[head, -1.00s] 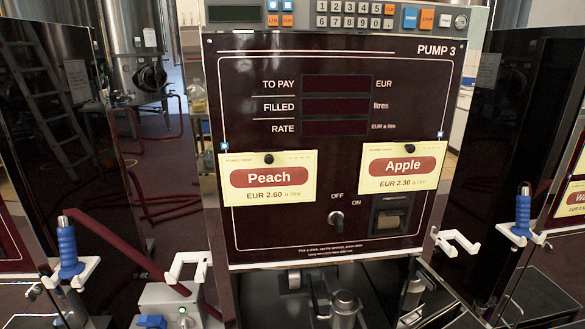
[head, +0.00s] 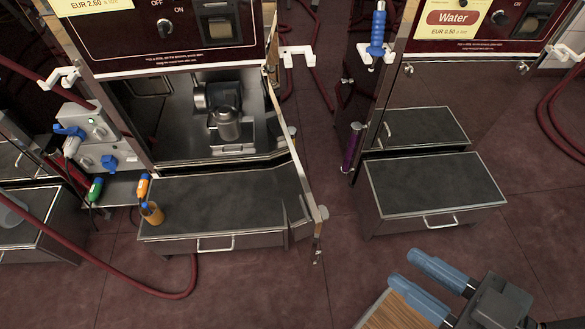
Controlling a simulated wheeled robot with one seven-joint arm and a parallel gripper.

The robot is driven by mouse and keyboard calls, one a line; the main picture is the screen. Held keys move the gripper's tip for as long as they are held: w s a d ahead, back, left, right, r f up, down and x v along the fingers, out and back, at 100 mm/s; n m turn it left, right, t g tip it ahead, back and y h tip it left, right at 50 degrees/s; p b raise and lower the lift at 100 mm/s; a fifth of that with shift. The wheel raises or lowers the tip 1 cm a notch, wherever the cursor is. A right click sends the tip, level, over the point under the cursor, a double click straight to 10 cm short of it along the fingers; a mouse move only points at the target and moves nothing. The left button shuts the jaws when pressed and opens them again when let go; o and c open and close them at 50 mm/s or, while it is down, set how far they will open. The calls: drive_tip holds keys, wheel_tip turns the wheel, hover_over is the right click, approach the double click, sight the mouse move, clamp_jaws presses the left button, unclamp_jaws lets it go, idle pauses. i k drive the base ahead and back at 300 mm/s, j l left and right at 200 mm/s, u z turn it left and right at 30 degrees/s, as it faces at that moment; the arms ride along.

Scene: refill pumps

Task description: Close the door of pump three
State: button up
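Pump three's lower cabinet (head: 150,125) is open in the head view, with metal parts visible inside. Its door (head: 298,170) is hinged at the cabinet's right side. It stands swung far out toward me, seen nearly edge-on, its free end past the right side of the grey-topped step (head: 215,205). A small fitting hangs at the door's lower free corner. My gripper (head: 404,268) is at the bottom right, its two blue fingers apart with nothing seen between them. It is well to the right of the door and nearer to me, not touching it.
The water pump (head: 430,85) and its grey-topped step (head: 435,190) stand to the right. A red hose (head: 150,291) loops at the front left. A wooden surface (head: 395,312) shows below my gripper.

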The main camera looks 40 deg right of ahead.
sight(292, 182)
drive_tip(key=k+l+u, duration=0.1)
drive_tip(key=l, duration=0.35)
drive_tip(key=k+l, duration=0.35)
drive_tip(key=k+l+u, duration=0.15)
drive_tip(key=l, duration=0.35)
drive_tip(key=k, duration=0.05)
